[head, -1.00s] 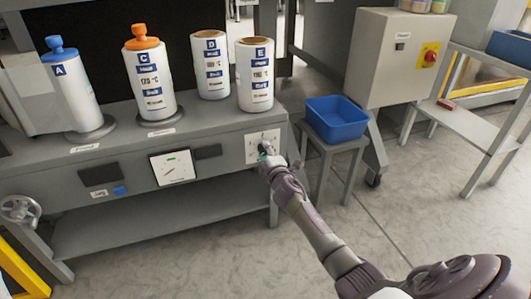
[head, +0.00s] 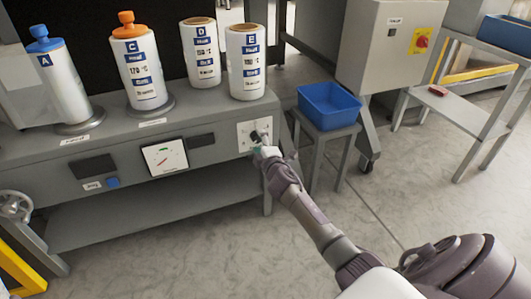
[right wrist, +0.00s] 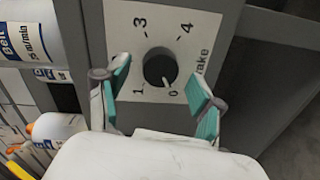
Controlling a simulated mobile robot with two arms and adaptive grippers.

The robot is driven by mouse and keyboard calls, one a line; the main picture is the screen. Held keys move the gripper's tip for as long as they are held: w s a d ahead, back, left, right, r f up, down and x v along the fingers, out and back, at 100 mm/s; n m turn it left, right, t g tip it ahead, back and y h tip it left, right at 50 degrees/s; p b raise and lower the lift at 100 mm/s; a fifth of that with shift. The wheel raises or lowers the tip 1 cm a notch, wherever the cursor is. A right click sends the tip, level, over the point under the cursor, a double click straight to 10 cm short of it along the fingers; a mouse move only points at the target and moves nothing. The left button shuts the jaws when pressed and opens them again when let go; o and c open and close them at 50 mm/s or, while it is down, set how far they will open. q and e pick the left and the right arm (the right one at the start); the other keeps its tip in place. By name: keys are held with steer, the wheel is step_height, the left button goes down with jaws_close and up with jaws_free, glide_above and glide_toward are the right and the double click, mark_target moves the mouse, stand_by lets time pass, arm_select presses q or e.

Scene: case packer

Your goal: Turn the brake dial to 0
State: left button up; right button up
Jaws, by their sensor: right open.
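The brake dial is a black round knob (right wrist: 160,68) on a white plate (right wrist: 180,45) marked 1, 3, 4 and 0, with the word brake partly visible at its right. Its white pointer mark is at the lower right, toward the 0. In the head view the dial (head: 254,136) is at the right end of the grey bench front. My right gripper (right wrist: 160,90) is open, its teal-padded fingers on either side of the dial with gaps to it. In the head view my right gripper (head: 264,151) is just in front of the plate. My left gripper is out of view.
Several labelled rolls, including roll E (head: 246,62) and orange-topped roll C (head: 138,65), stand on the bench (head: 200,110). A gauge (head: 165,157) is left of the dial. A blue bin (head: 330,104) on a stool stands close right of my arm. The floor in front is clear.

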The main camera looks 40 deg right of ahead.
steer(key=v, duration=1)
steer(key=shift+s, duration=0.25)
